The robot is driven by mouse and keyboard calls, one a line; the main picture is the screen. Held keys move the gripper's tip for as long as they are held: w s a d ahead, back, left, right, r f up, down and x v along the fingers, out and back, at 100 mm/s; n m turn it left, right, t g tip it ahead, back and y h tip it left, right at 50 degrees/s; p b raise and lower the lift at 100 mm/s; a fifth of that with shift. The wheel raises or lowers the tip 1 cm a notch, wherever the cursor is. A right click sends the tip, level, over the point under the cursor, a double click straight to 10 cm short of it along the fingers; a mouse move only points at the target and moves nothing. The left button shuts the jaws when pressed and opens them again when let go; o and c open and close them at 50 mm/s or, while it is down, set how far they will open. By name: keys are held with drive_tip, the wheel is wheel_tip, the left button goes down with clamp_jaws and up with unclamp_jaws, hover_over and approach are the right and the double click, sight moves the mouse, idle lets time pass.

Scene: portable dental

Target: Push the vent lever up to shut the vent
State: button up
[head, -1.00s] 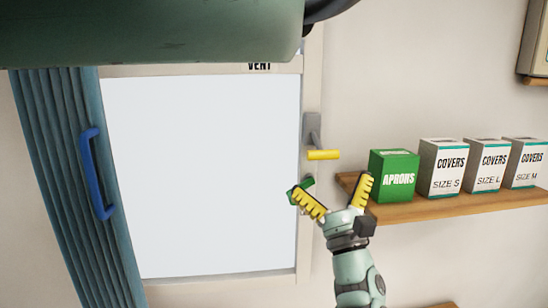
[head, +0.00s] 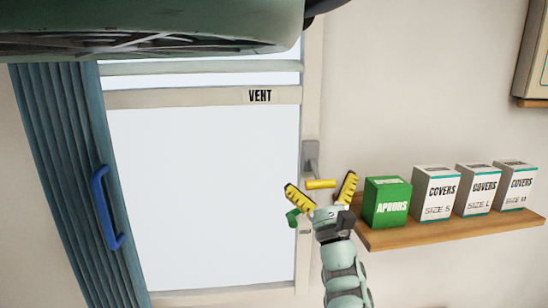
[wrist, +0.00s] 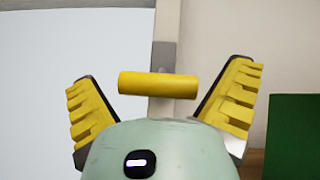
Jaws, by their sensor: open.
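The vent lever is a yellow handle (head: 321,184) on a grey mount (head: 311,155) on the right frame of the window. The vent (head: 200,97) is a framed pane with a VENT label on its crossbar. My gripper (head: 321,190) is open and empty, its yellow ribbed fingers spread to either side of the handle in the head view. In the wrist view the yellow handle (wrist: 158,85) lies crosswise between the spread fingers (wrist: 160,100). I cannot tell whether the gripper touches it.
A green aprons box (head: 387,202) and several white covers boxes (head: 436,193) stand on a wooden shelf (head: 450,228) just right of my gripper. A blue curtain or folding door (head: 70,160) with a blue handle (head: 103,205) is at left. Bare wall lies above the shelf.

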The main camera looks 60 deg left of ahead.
drive_tip(key=shift+c, duration=0.3)
drive_tip(key=c, duration=1.1)
